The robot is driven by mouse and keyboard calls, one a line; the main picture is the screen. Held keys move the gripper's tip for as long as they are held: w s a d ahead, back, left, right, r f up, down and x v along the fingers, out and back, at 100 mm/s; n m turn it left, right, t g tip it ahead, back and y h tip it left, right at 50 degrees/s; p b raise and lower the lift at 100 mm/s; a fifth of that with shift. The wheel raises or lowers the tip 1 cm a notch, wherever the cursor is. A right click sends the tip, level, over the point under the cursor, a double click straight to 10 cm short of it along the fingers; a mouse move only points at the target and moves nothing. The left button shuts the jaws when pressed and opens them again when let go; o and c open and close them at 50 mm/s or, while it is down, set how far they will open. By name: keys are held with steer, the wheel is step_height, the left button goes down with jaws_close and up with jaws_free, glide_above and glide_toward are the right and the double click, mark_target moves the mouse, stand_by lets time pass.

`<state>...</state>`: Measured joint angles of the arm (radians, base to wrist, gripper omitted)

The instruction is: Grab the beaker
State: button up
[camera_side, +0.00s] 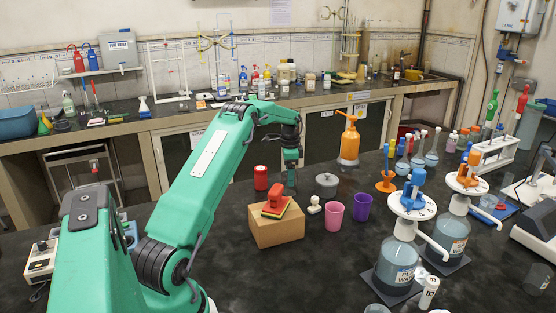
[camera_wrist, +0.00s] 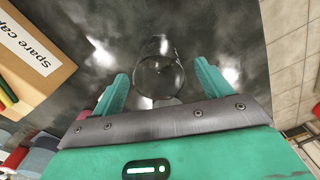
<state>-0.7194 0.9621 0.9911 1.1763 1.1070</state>
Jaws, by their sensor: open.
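A clear glass beaker (camera_wrist: 160,76) shows in the wrist view, seen from above with its round rim between the fingers of my gripper (camera_wrist: 161,70). My gripper is open, with one finger to each side of the beaker. I see dark gaps between the fingers and the glass, and cannot tell how deep the fingers reach along it. In the side view my gripper (camera_side: 290,182) points down, low over the black bench behind the cardboard box. I cannot make out the beaker near it there.
The cardboard box (camera_side: 277,230) with a red item on top stands in front of my gripper. A red can (camera_side: 261,178) is to its left. A grey lidded pot (camera_side: 326,185), a pink cup (camera_side: 334,217) and a purple cup (camera_side: 362,207) stand to the right.

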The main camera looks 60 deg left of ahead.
steer(key=shift+f, duration=2.7)
steer(key=c, duration=1.1)
